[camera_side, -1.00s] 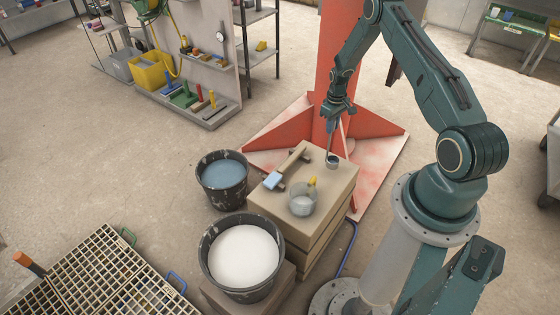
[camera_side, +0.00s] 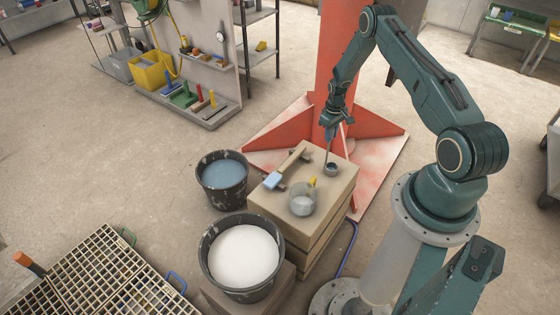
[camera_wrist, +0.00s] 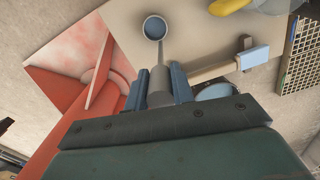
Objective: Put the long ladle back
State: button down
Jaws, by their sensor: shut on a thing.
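My gripper (camera_side: 336,118) is shut on the handle of the long ladle, above the back right of the tan block (camera_side: 283,245). The ladle hangs nearly upright with its small round cup (camera_side: 331,169) at the bottom, over the block's top. I cannot tell whether the cup touches it. In the wrist view the grey handle (camera_wrist: 160,80) runs between the two blue fingers of my gripper (camera_wrist: 161,84), and the cup (camera_wrist: 154,27) shows blue inside.
A tool with a light blue end (camera_side: 272,180) lies on the block, left of the ladle. A bucket of blue liquid (camera_side: 222,174) and one of white (camera_side: 244,256) stand left and front. A red column (camera_side: 342,60) rises behind.

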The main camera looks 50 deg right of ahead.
jog(key=shift+f, duration=0.15)
jog(key=c, duration=1.2)
grip_release()
jog(key=shift+w+r, duration=0.1)
jog(key=shift+r, duration=6.05)
